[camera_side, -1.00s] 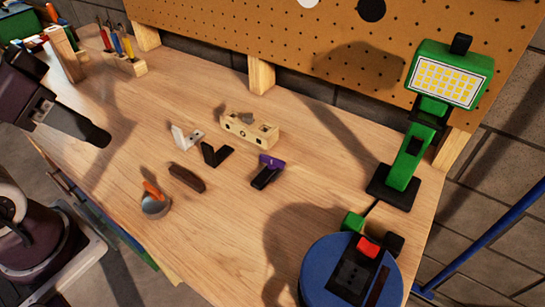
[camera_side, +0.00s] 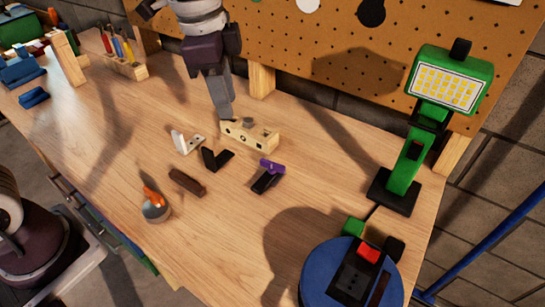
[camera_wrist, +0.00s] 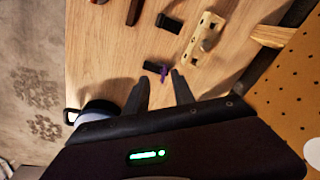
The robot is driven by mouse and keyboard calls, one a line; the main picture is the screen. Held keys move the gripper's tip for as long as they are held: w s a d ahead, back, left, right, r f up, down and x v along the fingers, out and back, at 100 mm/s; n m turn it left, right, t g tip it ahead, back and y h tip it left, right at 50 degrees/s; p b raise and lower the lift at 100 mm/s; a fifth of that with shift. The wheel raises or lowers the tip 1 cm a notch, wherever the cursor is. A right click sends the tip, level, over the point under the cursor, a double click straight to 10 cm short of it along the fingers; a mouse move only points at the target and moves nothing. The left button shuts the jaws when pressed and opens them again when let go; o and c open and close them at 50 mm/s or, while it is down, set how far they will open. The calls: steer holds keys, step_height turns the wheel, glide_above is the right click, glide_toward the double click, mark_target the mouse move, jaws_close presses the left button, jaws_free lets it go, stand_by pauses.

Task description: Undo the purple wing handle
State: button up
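The purple wing handle (camera_side: 272,166) sits on a small black base (camera_side: 264,181) on the workbench, right of centre in the side view. In the wrist view the purple handle (camera_wrist: 163,74) shows just beyond my fingertips, with its black base (camera_wrist: 151,66) to its left. My gripper (camera_side: 228,118) points down at the back of the bench, above or behind the pale wooden block and apart from the handle. In the wrist view my gripper (camera_wrist: 160,75) is open, with its two dark fingers spread and nothing between them.
Near the handle lie the wooden block (camera_side: 262,136), a black bracket (camera_side: 216,160), a white bracket (camera_side: 188,143) and a brown piece (camera_side: 187,182). A green work lamp (camera_side: 405,160) and a blue round machine (camera_side: 325,270) stand right. The pegboard (camera_side: 320,45) rises behind.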

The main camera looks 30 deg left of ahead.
mark_target(272, 162)
steer(key=w+d+f+m, duration=0.1)
steer(key=w+f, duration=0.1)
steer(key=f, duration=0.1)
steer(key=w+d+f+m+g, duration=0.1)
steer(key=w+d+f+m, duration=0.1)
steer(key=f, duration=0.1)
steer(key=w+d+f+m, duration=0.1)
steer(key=w+d+f, duration=0.1)
steer(key=f, duration=0.1)
steer(key=shift+d+f+m+g, duration=0.2)
steer(key=shift+m+g, duration=0.1)
steer(key=shift+g, duration=0.1)
step_height(272, 162, down, 8)
steer(key=shift+d+r, duration=0.1)
steer(key=shift+r, duration=0.1)
jaws_close()
